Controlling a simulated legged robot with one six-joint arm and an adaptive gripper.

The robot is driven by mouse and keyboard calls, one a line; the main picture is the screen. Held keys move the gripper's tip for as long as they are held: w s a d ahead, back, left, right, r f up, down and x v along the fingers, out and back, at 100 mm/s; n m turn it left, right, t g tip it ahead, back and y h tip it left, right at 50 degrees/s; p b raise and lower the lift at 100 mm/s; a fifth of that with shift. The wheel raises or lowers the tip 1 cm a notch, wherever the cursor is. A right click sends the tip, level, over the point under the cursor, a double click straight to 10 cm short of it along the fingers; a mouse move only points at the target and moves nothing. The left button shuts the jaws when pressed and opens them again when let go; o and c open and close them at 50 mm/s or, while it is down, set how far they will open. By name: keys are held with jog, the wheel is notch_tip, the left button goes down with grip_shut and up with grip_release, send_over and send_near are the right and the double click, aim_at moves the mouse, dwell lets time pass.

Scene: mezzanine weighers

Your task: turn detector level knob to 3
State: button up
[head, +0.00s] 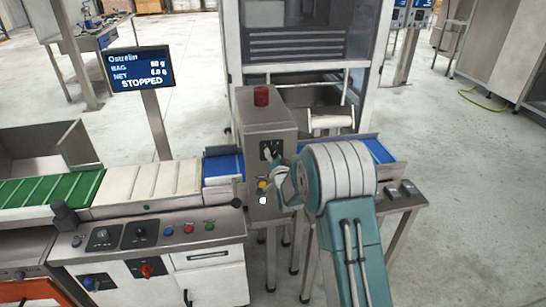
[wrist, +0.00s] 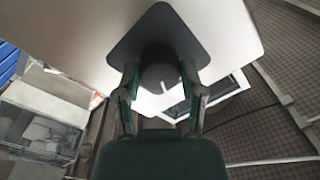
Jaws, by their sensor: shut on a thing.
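The detector is a grey metal box (head: 266,125) with a red lamp (head: 261,96) on top, standing over the conveyor. Its level knob (wrist: 158,72) is dark and round, on a dark square plate (wrist: 150,32) on the pale box face in the wrist view. A light pointer mark shows on the knob's right side. My gripper (wrist: 160,80) is shut on the knob, with one finger on each side. In the head view my gripper (head: 276,172) is at the box's front and partly hides the knob plate. The number at the pointer cannot be read.
Yellow and white buttons (head: 262,192) sit just below my gripper on the box. A blue belt (head: 379,151) runs out on the right behind my arm. A control cabinet (head: 150,245) with several knobs stands at lower left. A screen (head: 139,70) reads STOPPED.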

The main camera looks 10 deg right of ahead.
jog(key=shift+m, duration=1.2)
jog(key=o, duration=1.1)
jog(key=shift+w+d, duration=0.1)
jog(key=shift+o, duration=0.2)
jog(key=s, duration=1.2)
jog(key=shift+d+f, duration=0.15)
jog(key=shift+f, duration=0.1)
jog(key=shift+r, duration=0.1)
